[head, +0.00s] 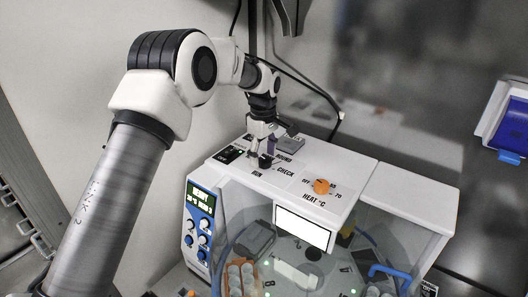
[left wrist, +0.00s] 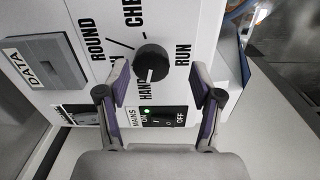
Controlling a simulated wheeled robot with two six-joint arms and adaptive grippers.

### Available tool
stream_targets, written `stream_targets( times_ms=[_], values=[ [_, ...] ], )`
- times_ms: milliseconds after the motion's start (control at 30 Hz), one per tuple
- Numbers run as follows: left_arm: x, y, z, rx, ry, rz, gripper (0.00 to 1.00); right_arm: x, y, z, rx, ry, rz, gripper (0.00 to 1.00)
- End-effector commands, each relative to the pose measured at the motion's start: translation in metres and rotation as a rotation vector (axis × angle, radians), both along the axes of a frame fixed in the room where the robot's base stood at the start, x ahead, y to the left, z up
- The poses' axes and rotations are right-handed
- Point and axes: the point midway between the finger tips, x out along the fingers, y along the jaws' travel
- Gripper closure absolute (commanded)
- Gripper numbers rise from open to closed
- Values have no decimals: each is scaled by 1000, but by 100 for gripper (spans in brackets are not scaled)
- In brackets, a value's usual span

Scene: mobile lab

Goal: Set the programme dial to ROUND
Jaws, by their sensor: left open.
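The programme dial (left wrist: 152,62) is a round black knob on the white top panel, with a white mark that points down towards the HAND label (left wrist: 145,91) in the left wrist view. The ROUND label (left wrist: 97,40) is at its upper left, CHECK above it and RUN to its right. In the head view the dial (head: 265,161) is partly hidden under my left gripper (head: 264,151). My left gripper (left wrist: 159,72) is open, its purple-padded fingers on either side of the dial with visible gaps. My right gripper is not in view.
A green-lit MAINS switch (left wrist: 164,117) is close below the dial, between the fingers. A grey DATA cover (left wrist: 45,62) lies to the left. An orange heat knob (head: 321,186) stands on the same top panel. A blue control panel (head: 199,221) is on the front.

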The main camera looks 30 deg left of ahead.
Motion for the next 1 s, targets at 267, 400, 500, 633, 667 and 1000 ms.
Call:
stream_targets(
  times_ms=[267,400,500,633,667,1000],
  values=[
    [0,0,-14,0,0,0,34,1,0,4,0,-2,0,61],
    [0,0,-13,0,0,0,59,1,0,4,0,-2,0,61],
    [0,0,-13,0,0,0,94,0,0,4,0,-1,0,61],
    [-1,0,-13,-1,2,0,94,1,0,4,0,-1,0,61],
    [-1,0,-13,0,2,0,94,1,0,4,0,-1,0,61],
    [-1,0,-14,1,2,-25,94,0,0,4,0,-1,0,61]
  ],
)
